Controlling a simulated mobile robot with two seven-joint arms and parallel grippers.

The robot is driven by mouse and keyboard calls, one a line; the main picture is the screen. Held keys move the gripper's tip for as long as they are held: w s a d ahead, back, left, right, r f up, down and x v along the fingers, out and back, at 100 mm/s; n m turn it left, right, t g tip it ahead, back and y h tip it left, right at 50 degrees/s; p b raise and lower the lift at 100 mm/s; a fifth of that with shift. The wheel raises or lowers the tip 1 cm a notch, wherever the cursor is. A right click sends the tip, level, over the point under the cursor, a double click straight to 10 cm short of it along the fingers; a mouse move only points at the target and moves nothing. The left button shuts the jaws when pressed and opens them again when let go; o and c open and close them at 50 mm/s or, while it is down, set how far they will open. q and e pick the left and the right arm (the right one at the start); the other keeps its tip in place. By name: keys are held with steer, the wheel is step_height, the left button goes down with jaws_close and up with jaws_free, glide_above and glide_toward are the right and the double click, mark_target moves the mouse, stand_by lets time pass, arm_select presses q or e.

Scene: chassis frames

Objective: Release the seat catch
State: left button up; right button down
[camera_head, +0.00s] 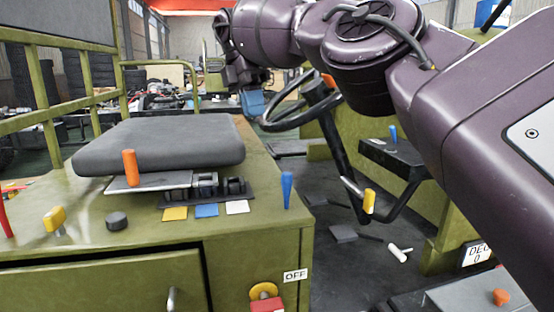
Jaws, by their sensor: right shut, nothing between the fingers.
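The dark grey seat cushion (165,143) lies on the green cabinet top at the left. An upright orange handle (130,168) stands at its front edge, beside a grey plate (160,184). Black brackets (236,187) show under the cushion's right part. I cannot tell which of these parts is the seat catch. My right arm reaches in from the right, and its gripper (243,84) is above and behind the cushion's right rear corner, shut and apart from the orange handle. Its fingertips are hard to make out. My left gripper is out of view.
Yellow, blue and white tabs (206,211), a black knob (116,221), a yellow knob (55,218) and a blue peg (287,190) are on the cabinet top. A steering wheel (287,124) stands behind. A green rail frames the left. Dark floor lies right of the cabinet.

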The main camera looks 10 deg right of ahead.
steer(key=shift+s+d+f+p, duration=0.1)
steer(key=shift+s+f+p, duration=0.2)
steer(key=shift+f+p, duration=0.4)
